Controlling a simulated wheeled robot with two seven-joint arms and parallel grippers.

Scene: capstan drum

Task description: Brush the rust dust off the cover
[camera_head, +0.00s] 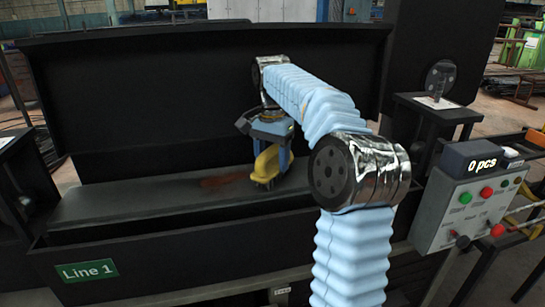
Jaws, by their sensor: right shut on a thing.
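The cover (120,203) is a long dark grey flat surface inside the black machine. A reddish-brown patch of rust dust (222,181) lies on it near the middle. My right gripper (272,150) is shut on a yellow brush (266,163) with dark bristles. The brush is just right of the dust, with its bristles pointing down at the cover; I cannot tell if they touch it. My left gripper is not in view.
A black upright panel (150,100) stands behind the cover, and a black front wall (190,250) with a green "Line 1" sign (86,271) runs along the front.

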